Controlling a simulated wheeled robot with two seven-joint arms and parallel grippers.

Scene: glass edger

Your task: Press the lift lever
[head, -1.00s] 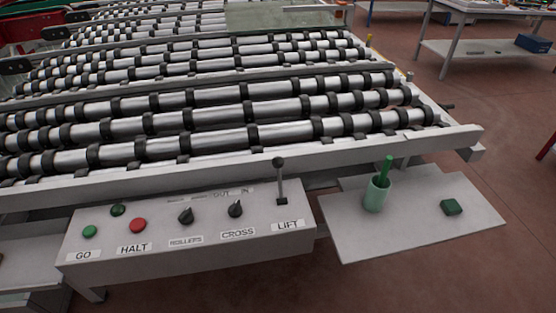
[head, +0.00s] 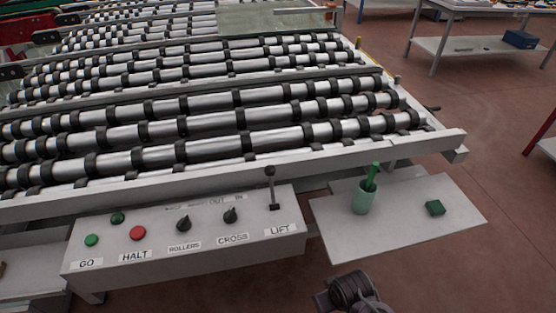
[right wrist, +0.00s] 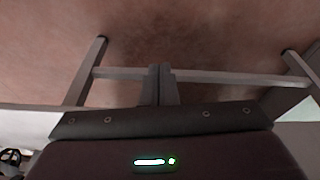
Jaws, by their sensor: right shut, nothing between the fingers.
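The lift lever (head: 270,186) is a thin upright stick with a dark round knob, at the right end of the grey control panel (head: 200,255), above the LIFT label. Nothing touches it. My right gripper (right wrist: 160,70) is shut and empty in the right wrist view, with its fingers together over the floor and a grey metal frame behind. In the head view a dark part of my right arm shows at the bottom, in front of the side shelf; its fingers are not visible there. My left gripper is in neither view.
The panel also carries a green GO button (head: 91,240), a red HALT button (head: 138,233) and two dark knobs. The roller conveyor (head: 220,120) lies behind.

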